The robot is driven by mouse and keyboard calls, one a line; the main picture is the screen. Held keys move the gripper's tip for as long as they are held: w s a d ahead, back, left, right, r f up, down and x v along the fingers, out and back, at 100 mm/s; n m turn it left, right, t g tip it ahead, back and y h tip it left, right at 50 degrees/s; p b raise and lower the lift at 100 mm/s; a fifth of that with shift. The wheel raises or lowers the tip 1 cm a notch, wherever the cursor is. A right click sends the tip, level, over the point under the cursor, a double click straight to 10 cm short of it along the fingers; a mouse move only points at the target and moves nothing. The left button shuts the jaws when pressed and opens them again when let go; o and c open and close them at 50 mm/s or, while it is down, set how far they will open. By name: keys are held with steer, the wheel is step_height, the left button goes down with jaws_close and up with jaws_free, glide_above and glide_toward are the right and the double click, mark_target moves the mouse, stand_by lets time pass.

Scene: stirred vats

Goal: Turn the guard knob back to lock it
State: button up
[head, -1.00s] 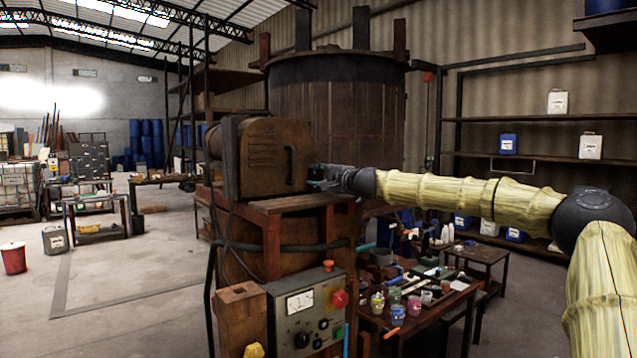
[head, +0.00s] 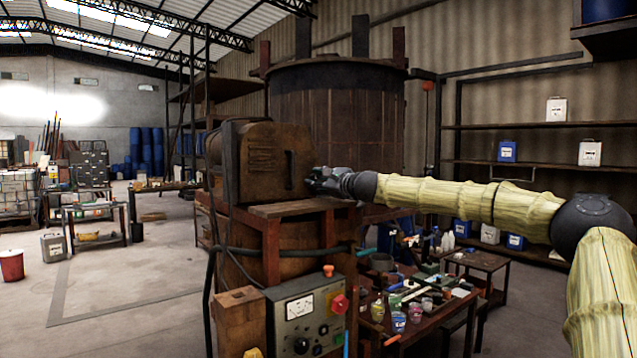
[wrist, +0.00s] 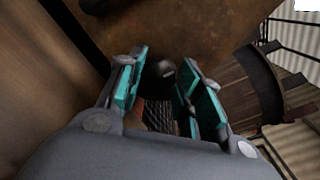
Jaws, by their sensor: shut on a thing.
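The guard (head: 262,150) is a rusty brown rounded cover with a dark upright handle, seen in the head view in front of the big vat. My gripper (head: 314,182) is at the guard's right side. In the wrist view its teal-padded fingers (wrist: 172,92) are shut on a dark round knob (wrist: 164,74), which lies between them close to the brown guard surface. In the head view the gripper hides the knob. I cannot tell the knob's turned angle.
A control box (head: 310,315) with a gauge and a red button stands below the guard. A cluttered work table (head: 425,318) with small jars stands below my arm. Shelves (head: 540,163) with containers are behind. Open floor lies to the left.

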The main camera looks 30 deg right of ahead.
stand_by(0.4)
steer(key=o, duration=1)
steer(key=shift+d, duration=0.15)
steer(key=shift+o, duration=0.2)
steer(key=shift+s, duration=0.1)
steer(key=shift+s+d, duration=0.1)
steer(key=shift+s, duration=2)
steer(key=s, duration=0.7)
steer(key=shift+s+d, duration=0.25)
steer(key=shift+d, duration=0.1)
steer(key=shift+f, duration=0.1)
